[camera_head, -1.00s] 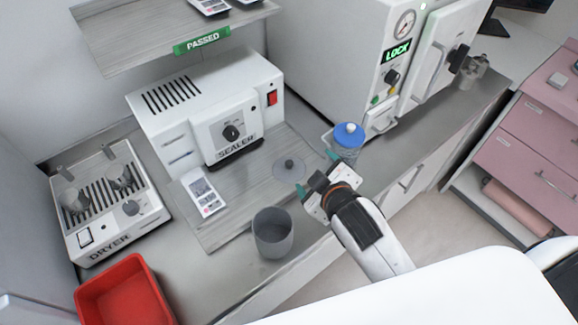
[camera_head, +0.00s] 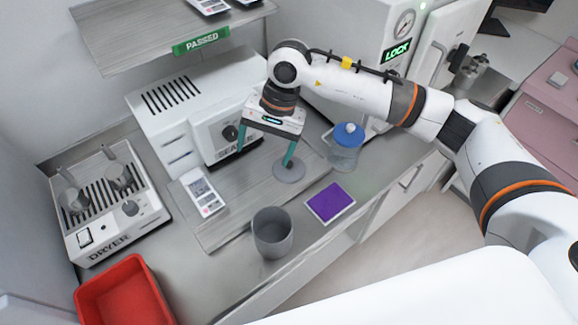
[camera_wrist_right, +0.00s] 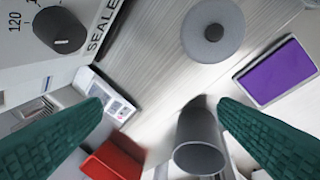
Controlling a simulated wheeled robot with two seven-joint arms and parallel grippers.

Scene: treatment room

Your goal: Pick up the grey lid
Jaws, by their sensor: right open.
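The grey lid (camera_head: 285,174) is a flat round disc with a darker knob. It lies on the wood-grain board beside the grey cup, and it shows at the top of the right wrist view (camera_wrist_right: 195,42). My right gripper (camera_head: 266,150) is open with teal fingers pointing down, above the board. One finger overlaps the lid's knob in the head view. In the right wrist view the lid lies beyond the gap between the fingers (camera_wrist_right: 160,106), and nothing is between them. The grey cup (camera_head: 272,240) is open and upright. My left gripper is not in view.
The sealer (camera_head: 170,125) stands close behind my gripper. A blue-capped jar (camera_head: 345,155) stands right of the lid. A purple pad (camera_head: 330,203) lies in front. A white handheld device (camera_head: 203,192), the dryer (camera_head: 105,205) and a red bin (camera_head: 125,295) are left.

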